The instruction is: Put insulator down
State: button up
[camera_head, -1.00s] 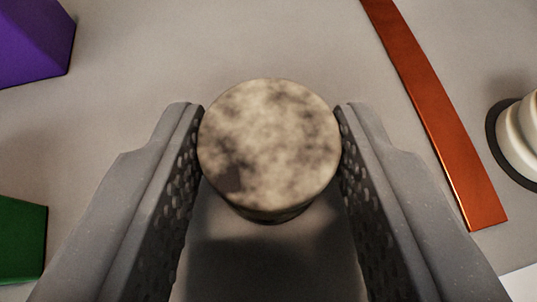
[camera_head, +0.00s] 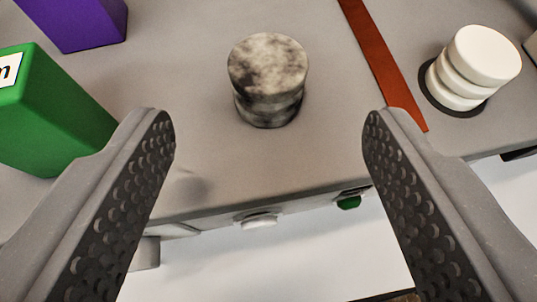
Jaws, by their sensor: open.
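The insulator (camera_head: 268,80) is a short ribbed cylinder with a mottled cream and dark, dirty-looking surface. It stands upright on the grey surface (camera_head: 195,60), left of an orange-brown strip. My gripper (camera_head: 268,125) is open wide and empty. Its two dark, dimpled fingers are on either side in the picture, apart from the insulator, which stands beyond the fingertips.
A clean white ribbed insulator (camera_head: 472,68) stands on a dark ring at the right. The orange-brown strip (camera_head: 385,65) lies between the two insulators. A green block (camera_head: 60,115) and a purple block (camera_head: 75,20) are at the left. The surface's front edge shows a white knob (camera_head: 259,220) and a green one (camera_head: 349,203).

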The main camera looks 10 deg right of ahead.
jog(key=shift+v, duration=2.55)
jog(key=d+r+t+y, duration=0.1)
jog(key=d+r, duration=0.5)
jog(key=r, duration=0.6)
jog(key=d+r, duration=0.6)
jog(key=r, duration=0.6)
jog(key=s+d+r+n+t+y, duration=0.1)
jog(key=s+d+r, duration=0.4)
jog(key=r, duration=0.4)
jog(key=s+d+r+n+t, duration=0.1)
jog(key=s+d+r, duration=0.4)
jog(key=r, duration=0.4)
jog(key=shift+s+d+r+n+t+y, duration=0.2)
jog(key=shift+s+d+n+t+y, duration=0.15)
jog(key=shift+d, duration=0.25)
jog(key=shift+r+p, duration=0.1)
jog(key=shift+p, duration=0.2)
jog(key=shift+r+p, duration=1)
